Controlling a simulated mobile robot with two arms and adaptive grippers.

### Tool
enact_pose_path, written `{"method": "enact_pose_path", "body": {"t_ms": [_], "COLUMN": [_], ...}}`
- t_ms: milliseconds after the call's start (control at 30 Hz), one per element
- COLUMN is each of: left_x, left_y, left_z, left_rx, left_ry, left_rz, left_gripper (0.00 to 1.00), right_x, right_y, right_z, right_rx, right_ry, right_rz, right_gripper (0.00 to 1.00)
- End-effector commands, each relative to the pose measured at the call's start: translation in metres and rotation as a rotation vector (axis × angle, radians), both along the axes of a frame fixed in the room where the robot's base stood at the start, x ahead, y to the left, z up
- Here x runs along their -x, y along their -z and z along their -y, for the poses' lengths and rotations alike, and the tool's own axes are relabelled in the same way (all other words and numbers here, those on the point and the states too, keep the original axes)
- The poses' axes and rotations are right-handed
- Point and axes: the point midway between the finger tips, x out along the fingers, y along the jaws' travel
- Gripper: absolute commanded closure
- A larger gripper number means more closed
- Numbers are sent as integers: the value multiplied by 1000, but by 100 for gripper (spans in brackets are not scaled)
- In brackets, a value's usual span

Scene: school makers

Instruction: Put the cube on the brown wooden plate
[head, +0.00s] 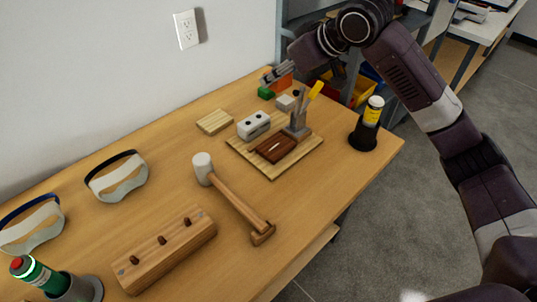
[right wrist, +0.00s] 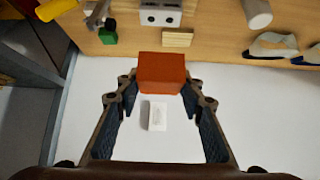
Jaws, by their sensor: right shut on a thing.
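My right gripper (head: 268,78) is at the far end of the table by the wall. It is shut on an orange-red cube (head: 284,83), which also shows between the fingertips in the right wrist view (right wrist: 160,73). A small flat square plate of light brown wood (head: 214,122) lies on the table, left of the gripper and nearer to me; it also shows in the right wrist view (right wrist: 178,39). The cube is apart from the plate. My left gripper is not in view.
A mallet (head: 238,202) lies nearer.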

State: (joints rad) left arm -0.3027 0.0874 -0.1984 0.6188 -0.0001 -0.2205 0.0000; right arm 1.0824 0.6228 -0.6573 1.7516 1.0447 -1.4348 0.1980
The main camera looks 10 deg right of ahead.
Motion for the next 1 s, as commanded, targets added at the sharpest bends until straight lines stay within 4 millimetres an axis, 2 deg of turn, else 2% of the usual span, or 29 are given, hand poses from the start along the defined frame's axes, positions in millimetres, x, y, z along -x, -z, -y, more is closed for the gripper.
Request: {"method": "enact_pose_path", "body": {"t_ms": [167,500,700,1000], "left_x": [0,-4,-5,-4], "left_y": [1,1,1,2], "left_z": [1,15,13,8], "left_rx": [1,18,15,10], "left_ry": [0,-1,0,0], "left_rz": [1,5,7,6], "left_gripper": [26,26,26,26], "right_x": [2,3,2,2], "right_y": [13,101,143,168], "right_z": [1,1,1,1], "right_rx": [2,2,2,1], "right_ry": [-2,-4,-4,-4], "right_rz": [-4,-6,-3,-2], "right_gripper": [88,88,88,88]}}
